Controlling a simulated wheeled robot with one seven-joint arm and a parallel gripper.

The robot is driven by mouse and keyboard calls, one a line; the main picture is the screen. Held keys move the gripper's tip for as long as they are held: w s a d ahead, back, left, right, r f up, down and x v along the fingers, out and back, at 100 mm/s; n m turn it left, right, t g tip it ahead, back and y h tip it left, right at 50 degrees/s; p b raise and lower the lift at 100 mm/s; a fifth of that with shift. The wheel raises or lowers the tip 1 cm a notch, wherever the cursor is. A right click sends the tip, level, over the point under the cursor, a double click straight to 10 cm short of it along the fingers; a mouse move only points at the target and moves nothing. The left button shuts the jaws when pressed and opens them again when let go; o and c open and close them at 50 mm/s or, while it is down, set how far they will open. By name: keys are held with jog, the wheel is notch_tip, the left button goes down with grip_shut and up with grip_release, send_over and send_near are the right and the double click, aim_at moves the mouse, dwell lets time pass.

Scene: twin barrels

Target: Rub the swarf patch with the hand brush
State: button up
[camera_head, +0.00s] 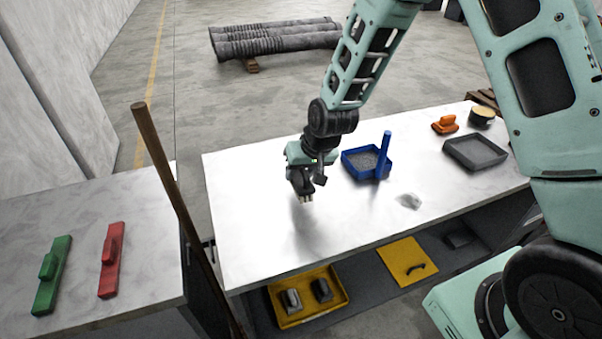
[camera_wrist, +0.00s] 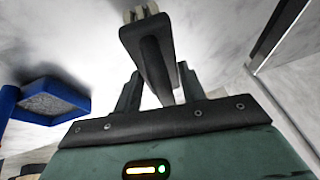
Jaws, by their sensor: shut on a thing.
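My gripper (camera_head: 303,178) is above the white table, left of the blue tray, and points down. It is shut on the hand brush, a dark grey bar with pale bristles at its end. In the wrist view the hand brush (camera_wrist: 152,55) sits between the two fingers, its bristles away from the palm. In the head view the gripper largely hides it. The swarf patch (camera_head: 408,201) is a small grey smear on the table, to the right of the gripper and apart from it.
A blue tray (camera_head: 349,168) of grey grains, with an upright blue post (camera_head: 385,150), stands between gripper and patch, slightly behind. A grey tray (camera_head: 475,152), an orange block (camera_head: 445,125) and a round tin (camera_head: 481,116) are at right. A wooden pole (camera_head: 171,190) leans at the table's left end.

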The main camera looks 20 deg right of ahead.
jog(key=shift+r+p, duration=0.55)
jog(key=shift+r, duration=0.6)
jog(key=shift+r+p, duration=1.1)
jog(key=shift+r, duration=0.45)
jog(key=shift+f, duration=0.1)
